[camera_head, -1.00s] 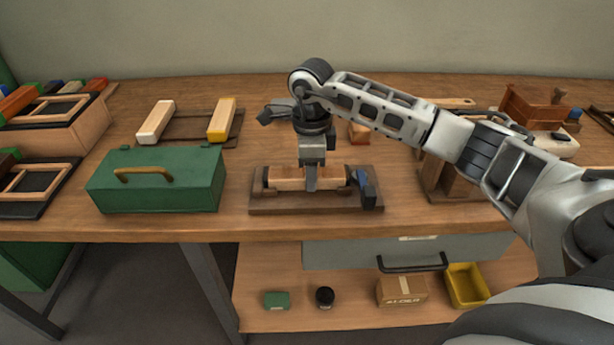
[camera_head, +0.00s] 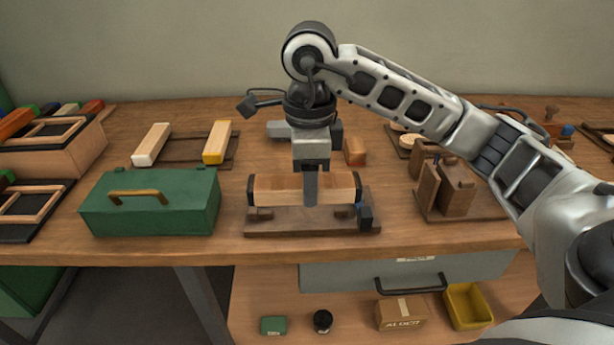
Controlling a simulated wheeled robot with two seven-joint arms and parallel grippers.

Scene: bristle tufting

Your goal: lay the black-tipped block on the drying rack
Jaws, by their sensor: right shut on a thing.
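The black-tipped block (camera_head: 276,189), pale wood with dark ends, is in my right gripper (camera_head: 311,190). The gripper is shut across its middle, and the block is level, a little above a dark wooden fixture (camera_head: 290,230). What looks like the drying rack (camera_head: 188,153), a low dark wooden frame, lies to the left behind the green toolbox. A white-marked block (camera_head: 151,145) and a yellow-marked block (camera_head: 217,142) lie across it, with an open space between them. My left gripper is out of view.
The green toolbox (camera_head: 150,204) with a brass handle stands between the front edge and the rack. A small reddish-brown block (camera_head: 355,151) sits behind the gripper. Wooden holders (camera_head: 447,188) stand to the right. Crates with framed tops (camera_head: 50,150) are at far left.

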